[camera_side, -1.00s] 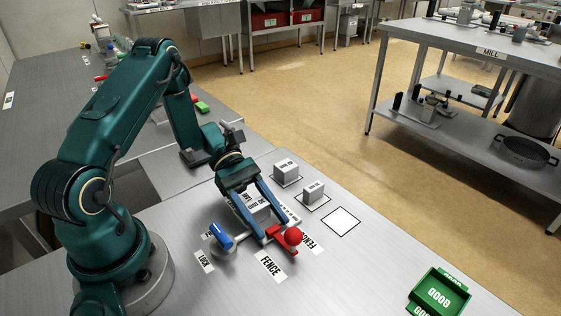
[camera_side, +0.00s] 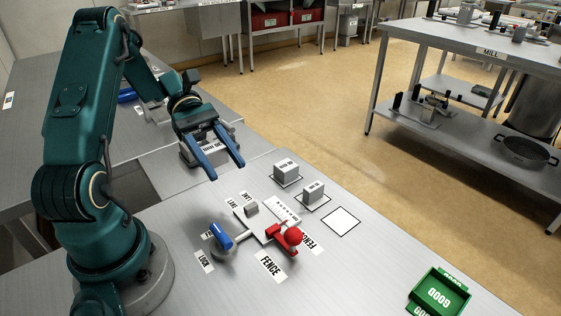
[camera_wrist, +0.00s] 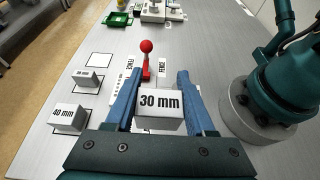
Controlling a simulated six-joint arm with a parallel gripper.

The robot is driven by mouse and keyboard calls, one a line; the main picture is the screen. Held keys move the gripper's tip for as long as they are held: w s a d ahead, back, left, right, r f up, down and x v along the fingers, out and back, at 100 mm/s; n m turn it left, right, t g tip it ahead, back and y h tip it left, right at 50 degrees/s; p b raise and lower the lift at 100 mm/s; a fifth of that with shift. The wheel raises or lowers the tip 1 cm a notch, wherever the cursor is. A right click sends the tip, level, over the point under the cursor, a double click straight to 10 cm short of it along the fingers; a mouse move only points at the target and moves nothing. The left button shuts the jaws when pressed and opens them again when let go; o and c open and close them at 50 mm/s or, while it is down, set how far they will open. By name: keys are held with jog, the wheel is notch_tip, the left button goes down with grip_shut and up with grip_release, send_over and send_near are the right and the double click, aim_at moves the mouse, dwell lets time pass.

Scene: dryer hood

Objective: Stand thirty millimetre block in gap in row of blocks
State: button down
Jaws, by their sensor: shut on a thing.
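My gripper (camera_side: 227,172) is raised above the bench and shut on a white block (camera_side: 214,150). In the wrist view the block's face (camera_wrist: 160,102) reads "30 mm" and sits between the two blue fingers, well behind their tips (camera_wrist: 160,74). The row on the bench has a block marked 40 mm (camera_wrist: 67,117), a smaller block (camera_wrist: 86,79) and an empty white square (camera_wrist: 99,60). In the side view these are the larger block (camera_side: 286,170), the smaller block (camera_side: 313,190) and the bare square (camera_side: 341,221). The held block is clear of the row.
A fixture with a blue handle (camera_side: 221,236), a red-knobbed lever (camera_side: 291,238) and FENCE and LOCK labels stands on the bench, with no block in it. A green tray (camera_side: 440,294) marked GOOD lies at the front right. Bare bench surrounds the empty square.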

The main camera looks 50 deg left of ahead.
jog(key=shift+s+a+r, duration=0.15)
jog(key=shift+a+r, duration=0.1)
jog(key=shift+a, duration=0.25)
jog(key=shift+s+a+r, duration=0.15)
jog(key=shift+a+r, duration=0.1)
jog(key=shift+a, duration=0.2)
jog(key=shift+w+a, duration=0.25)
jog(key=shift+w, duration=0.05)
jog(key=w+n+t+y, duration=0.1)
jog(key=w+n+t, duration=0.45)
jog(key=w, duration=0.35)
jog(key=w+d+n+t+y, duration=0.1)
jog(key=w+d, duration=0.1)
jog(key=d, duration=0.1)
jog(key=w+d+n+t+y, duration=0.1)
jog(key=w+d, duration=0.1)
jog(key=d, duration=0.1)
jog(key=w+d+n+t+y, duration=0.1)
jog(key=w+d+t, duration=0.1)
jog(key=d, duration=0.1)
jog(key=shift+w+d+f+n, duration=0.2)
jog(key=shift+w+d+n, duration=0.05)
jog(key=shift+d, duration=0.15)
send_over(355, 222)
jog(key=f, duration=0.6)
jog(key=shift+a+f, duration=0.2)
jog(key=shift+d+f, duration=0.25)
jog(key=shift+f, duration=1.9)
